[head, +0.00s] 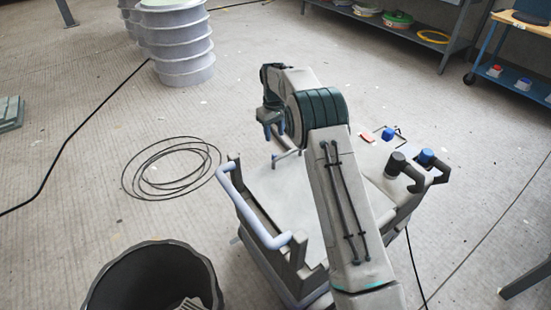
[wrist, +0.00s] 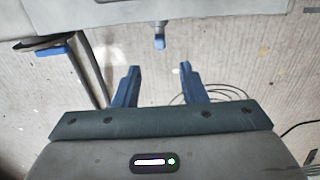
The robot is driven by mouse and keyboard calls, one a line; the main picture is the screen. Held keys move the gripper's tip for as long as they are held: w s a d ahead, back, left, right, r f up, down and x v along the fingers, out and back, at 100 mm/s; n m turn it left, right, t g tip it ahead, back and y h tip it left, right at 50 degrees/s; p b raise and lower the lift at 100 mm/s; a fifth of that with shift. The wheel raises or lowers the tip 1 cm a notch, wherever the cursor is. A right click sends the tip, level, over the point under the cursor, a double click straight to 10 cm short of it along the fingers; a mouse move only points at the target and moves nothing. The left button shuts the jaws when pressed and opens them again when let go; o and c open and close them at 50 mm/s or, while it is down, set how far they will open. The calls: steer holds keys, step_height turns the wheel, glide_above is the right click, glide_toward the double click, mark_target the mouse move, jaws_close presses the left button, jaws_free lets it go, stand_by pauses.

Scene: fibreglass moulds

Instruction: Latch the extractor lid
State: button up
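The extractor is a grey machine with a broad, flat, pale top panel (head: 292,200), which looks like its lid. My arm covers much of its right part, so I cannot tell whether the lid is fully down. In the wrist view, a grey panel edge (wrist: 200,10) runs along the top. A small blue-tipped peg (wrist: 159,40), possibly the latch, sticks out from that edge. My gripper (wrist: 158,84) has blue fingers set apart with nothing between them. The peg lies beyond the fingertips, roughly between them, apart from both. In the head view, my gripper (head: 273,131) hangs above the machine's far edge.
A pale lilac handle bar (head: 246,205) rises at the machine's left. Blue knobs (head: 388,134) and dark hose fittings (head: 405,170) sit at its right. A black bin (head: 152,280) stands front left. A coiled cable (head: 170,168) lies on open floor. A ribbed white column (head: 178,45) stands behind.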

mark_target(274, 154)
step_height(274, 154, down, 12)
steer(key=b, duration=0.3)
steer(key=shift+r, duration=0.1)
steer(key=shift+c, duration=0.4)
jaws_close()
